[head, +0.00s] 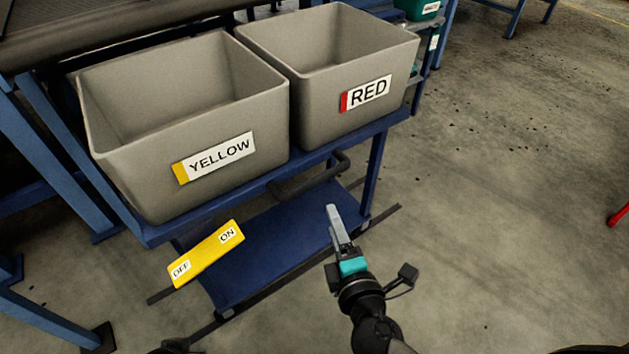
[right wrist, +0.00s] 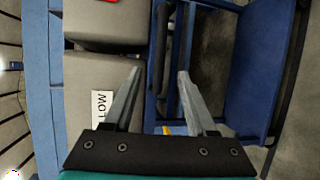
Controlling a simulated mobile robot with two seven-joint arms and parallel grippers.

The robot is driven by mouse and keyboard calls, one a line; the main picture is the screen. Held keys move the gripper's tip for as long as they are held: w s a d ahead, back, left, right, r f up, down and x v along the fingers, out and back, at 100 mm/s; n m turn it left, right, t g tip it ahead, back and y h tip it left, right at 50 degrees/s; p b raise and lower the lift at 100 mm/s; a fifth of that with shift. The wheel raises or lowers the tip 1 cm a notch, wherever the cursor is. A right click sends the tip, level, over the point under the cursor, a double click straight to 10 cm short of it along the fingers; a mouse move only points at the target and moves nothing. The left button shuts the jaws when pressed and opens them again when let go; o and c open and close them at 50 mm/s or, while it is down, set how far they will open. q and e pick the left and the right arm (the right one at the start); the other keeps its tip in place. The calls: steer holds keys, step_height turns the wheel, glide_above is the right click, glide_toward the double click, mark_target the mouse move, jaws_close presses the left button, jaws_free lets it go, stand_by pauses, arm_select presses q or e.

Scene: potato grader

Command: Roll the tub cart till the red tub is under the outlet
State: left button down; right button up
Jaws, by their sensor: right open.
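The blue tub cart (head: 376,170) carries two grey tubs. The red tub (head: 310,99), labelled RED, is at the right, and the yellow tub (head: 210,185), labelled YELLOW, is at the left. A dark handle bar (head: 322,176) sticks out from the cart's front below the tubs. My right gripper (head: 333,209) is open and empty, in front of the cart near the handle. In the right wrist view its fingers (right wrist: 160,78) point toward the cart and tubs; I cannot tell whether they touch the handle. The outlet is not clearly visible. My left gripper is out of view.
A dark belt machine (head: 100,30) on blue legs stands behind the yellow tub. A yellow OFF/ON plate (head: 205,254) is at the lower left. Dark floor rails (head: 340,249) run by the cart. A shelf with a green bin (head: 418,10) stands behind; open floor lies right.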

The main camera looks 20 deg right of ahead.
glide_toward(319, 183)
steer(key=w, duration=0.6)
steer(key=w+f+b, duration=0.1)
steer(key=w+f, duration=0.1)
steer(key=w, duration=0.1)
steer(key=shift+w+d+b, duration=0.2)
steer(key=shift+w+b, duration=0.1)
steer(key=shift+b, duration=0.05)
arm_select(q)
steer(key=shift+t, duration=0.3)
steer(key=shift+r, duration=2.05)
arm_select(e)
steer(key=shift+w, duration=0.6)
jaws_close()
